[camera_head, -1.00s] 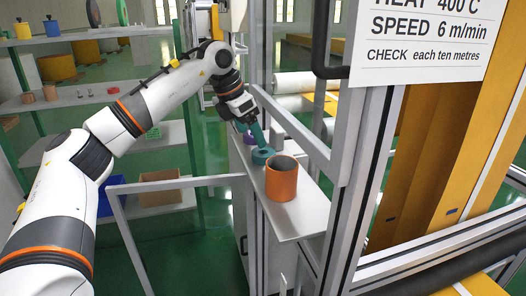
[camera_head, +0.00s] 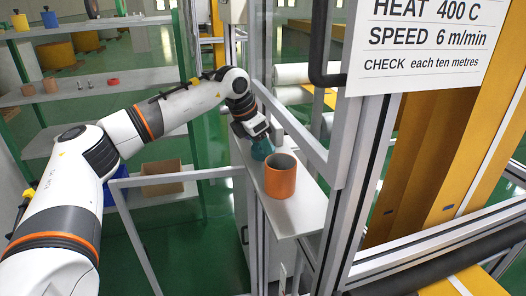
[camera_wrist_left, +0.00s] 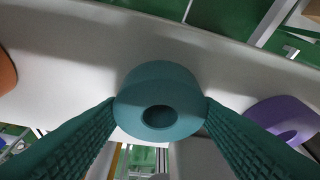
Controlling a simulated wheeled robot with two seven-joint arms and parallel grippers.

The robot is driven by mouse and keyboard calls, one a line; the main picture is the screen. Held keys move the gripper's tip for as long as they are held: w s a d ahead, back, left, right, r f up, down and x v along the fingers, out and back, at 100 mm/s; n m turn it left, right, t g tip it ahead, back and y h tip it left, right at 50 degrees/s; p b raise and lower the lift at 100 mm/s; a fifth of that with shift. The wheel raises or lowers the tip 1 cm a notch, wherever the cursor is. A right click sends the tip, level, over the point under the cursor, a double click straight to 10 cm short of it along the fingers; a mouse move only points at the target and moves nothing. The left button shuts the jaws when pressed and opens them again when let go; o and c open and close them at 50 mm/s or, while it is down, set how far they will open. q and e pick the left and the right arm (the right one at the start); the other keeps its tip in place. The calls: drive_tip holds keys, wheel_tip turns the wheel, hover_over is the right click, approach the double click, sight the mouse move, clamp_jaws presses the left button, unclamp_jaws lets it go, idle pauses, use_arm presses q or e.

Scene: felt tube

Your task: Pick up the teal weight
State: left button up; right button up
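The teal weight (camera_wrist_left: 160,84) is a thick round piece with a dark hole, on the pale shelf. In the left wrist view it sits between the two ribbed teal fingers of my left gripper (camera_wrist_left: 160,106), whose tips reach its left and right sides. Whether they touch it I cannot tell. In the head view my left gripper (camera_head: 262,146) points down over the weight, and its fingers blend with the weight's colour. The fingers are spread around it. My right gripper is out of view.
An orange cup-like cylinder (camera_head: 281,180) stands on the narrow shelf (camera_head: 299,218), near the weight. A purple piece (camera_wrist_left: 283,117) lies on the other side of the weight. A metal frame post (camera_head: 358,190) rises to the right of the shelf.

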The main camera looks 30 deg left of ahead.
use_arm(q)
drive_tip(key=shift+r, duration=0.1)
drive_tip(key=c, duration=0.6)
drive_tip(key=shift+w, duration=0.1)
drive_tip(key=shift+c, duration=0.2)
drive_tip(key=shift+r+b, duration=0.45)
drive_tip(key=shift+r, duration=0.1)
wheel_tip(320, 180, up, 2)
drive_tip(key=shift+b, duration=0.65)
drive_tip(key=s+a+b, duration=0.3)
drive_tip(key=s+a, duration=0.1)
drive_tip(key=s, duration=0.4)
drive_tip(key=s+a+b, duration=0.4)
drive_tip(key=s, duration=0.4)
drive_tip(key=shift+r, duration=0.15)
